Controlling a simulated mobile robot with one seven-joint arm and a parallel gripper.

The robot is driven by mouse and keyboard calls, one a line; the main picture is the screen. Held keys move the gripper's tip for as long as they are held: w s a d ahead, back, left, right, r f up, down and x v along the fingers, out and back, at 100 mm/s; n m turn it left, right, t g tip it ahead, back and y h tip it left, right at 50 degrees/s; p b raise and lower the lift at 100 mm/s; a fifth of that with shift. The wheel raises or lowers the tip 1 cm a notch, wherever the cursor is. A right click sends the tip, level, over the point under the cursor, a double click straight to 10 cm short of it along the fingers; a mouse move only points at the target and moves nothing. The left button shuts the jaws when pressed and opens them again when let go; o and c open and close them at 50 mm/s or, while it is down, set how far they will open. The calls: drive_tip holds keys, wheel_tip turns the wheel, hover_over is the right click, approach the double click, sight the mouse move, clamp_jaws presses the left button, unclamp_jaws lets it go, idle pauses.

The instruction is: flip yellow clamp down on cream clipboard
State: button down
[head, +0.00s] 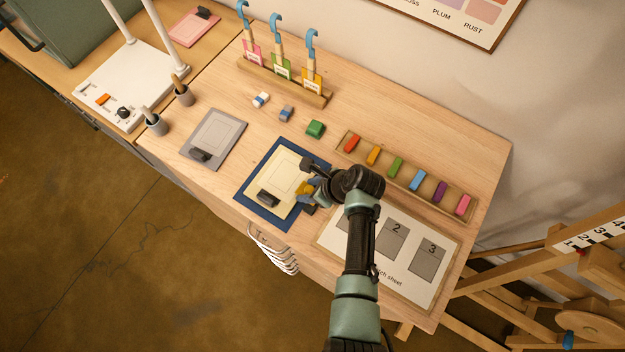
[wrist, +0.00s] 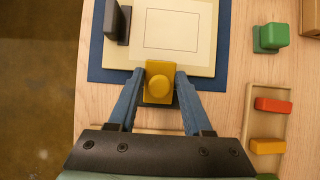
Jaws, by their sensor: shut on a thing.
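The cream clipboard (head: 288,172) lies on a dark blue mat (head: 250,189) near the table's front edge; it also shows in the wrist view (wrist: 200,57). The yellow clamp (wrist: 158,82) is at the clipboard's near edge in the wrist view. My gripper (wrist: 160,76) is shut on the yellow clamp, with one blue finger on each side of it. In the head view the clamp (head: 304,188) is partly hidden by my gripper (head: 311,187). A dark block (head: 268,198) is on the clipboard's other side. The clamp's exact tilt is hard to tell.
A grey clipboard (head: 214,139) lies to the left. A green block (head: 315,129) and a tray (head: 468,212) of coloured blocks are behind my arm. A numbered sheet (head: 420,237) lies to the right. White cloth (head: 272,252) hangs at the table's front edge.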

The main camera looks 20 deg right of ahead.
sight(311, 190)
drive_tip(key=shift+w+a+f+g+h+p, duration=0.15)
drive_tip(key=shift+w+g+h+p, duration=0.1)
drive_tip(key=shift+g+h, duration=0.25)
drive_tip(key=shift+w+a+f+g+h+p, duration=0.1)
drive_tip(key=shift+w+a+g+h+p, duration=0.1)
drive_tip(key=shift+g+h, duration=0.3)
drive_tip(key=shift+f+g+h, duration=0.15)
drive_tip(key=shift+g+h, duration=0.15)
drive_tip(key=shift+g, duration=0.3)
drive_tip(key=shift+s+f, duration=0.1)
drive_tip(key=shift+f, duration=0.05)
drive_tip(key=c, duration=0.7)
unclamp_jaws()
drive_tip(key=shift+o, duration=0.3)
wheel_tip(311, 190, up, 13)
drive_tip(key=s+d, duration=0.1)
drive_tip(key=shift+f, duration=0.15)
drive_tip(key=shift+s, duration=0.1)
